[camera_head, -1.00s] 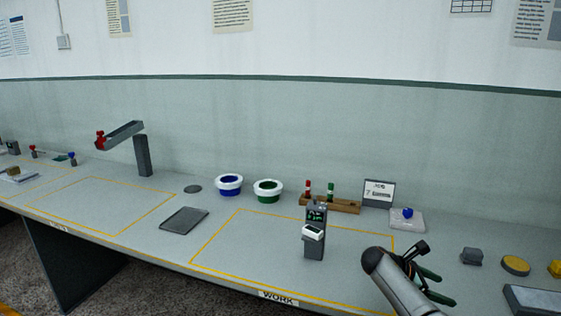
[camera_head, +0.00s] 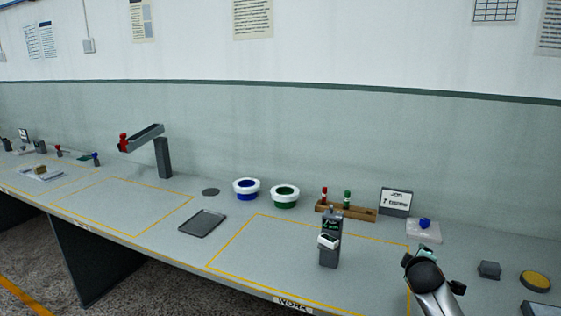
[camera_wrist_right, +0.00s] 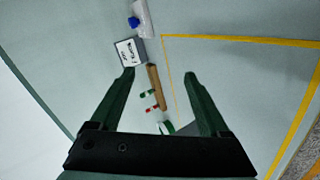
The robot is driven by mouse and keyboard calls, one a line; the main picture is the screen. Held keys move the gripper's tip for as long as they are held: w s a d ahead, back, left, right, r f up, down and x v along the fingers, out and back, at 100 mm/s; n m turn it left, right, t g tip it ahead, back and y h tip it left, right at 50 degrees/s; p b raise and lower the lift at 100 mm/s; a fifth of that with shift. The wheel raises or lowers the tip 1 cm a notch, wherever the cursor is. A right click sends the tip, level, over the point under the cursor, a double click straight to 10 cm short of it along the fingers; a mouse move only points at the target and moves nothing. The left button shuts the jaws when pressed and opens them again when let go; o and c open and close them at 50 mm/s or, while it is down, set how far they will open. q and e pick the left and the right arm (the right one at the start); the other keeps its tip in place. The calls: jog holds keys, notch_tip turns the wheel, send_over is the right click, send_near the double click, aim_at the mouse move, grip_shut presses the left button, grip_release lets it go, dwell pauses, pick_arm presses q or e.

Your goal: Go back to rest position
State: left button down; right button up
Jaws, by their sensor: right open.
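My right gripper is open and empty in the right wrist view (camera_wrist_right: 160,78), its two dark green fingers spread apart above the bench. In the head view my right arm comes in from the bottom right, and its gripper (camera_head: 425,262) is partly hidden behind the wrist. It is over the bench, right of the grey winding device (camera_head: 330,245) with a small screen and a white part on its front. My left gripper is not in view.
The grey bench carries blue (camera_head: 246,189) and green (camera_head: 285,196) white-rimmed bowls, a wooden rack (camera_head: 360,213) with red and green spindles, a sign (camera_head: 396,201), a flat tray (camera_head: 203,223) and a grey post (camera_head: 163,158).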

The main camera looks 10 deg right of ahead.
jog(key=w+a+r+m+t+y, duration=0.4)
jog(key=w+a+r+m+t, duration=0.15)
jog(key=a+r, duration=0.2)
jog(key=s+a+f+g+y, duration=0.15)
jog(key=s+a+f, duration=0.35)
jog(key=s+f, duration=0.5)
jog(key=s+a+f+g+y, duration=0.1)
jog(key=s+a+f+y, duration=0.1)
jog(key=s+a+f, duration=0.75)
jog(key=s+a+f+g, duration=0.1)
jog(key=s+f, duration=0.3)
jog(key=s, duration=0.3)
jog(key=s+a+f+g+y, duration=0.1)
jog(key=s+f+g, duration=0.1)
jog(key=s+f, duration=0.2)
jog(key=s+a+f+g, duration=0.1)
jog(key=s+f, duration=0.3)
jog(key=s, duration=0.7)
jog(key=shift+a+m, duration=0.35)
jog(key=shift+a, duration=0.25)
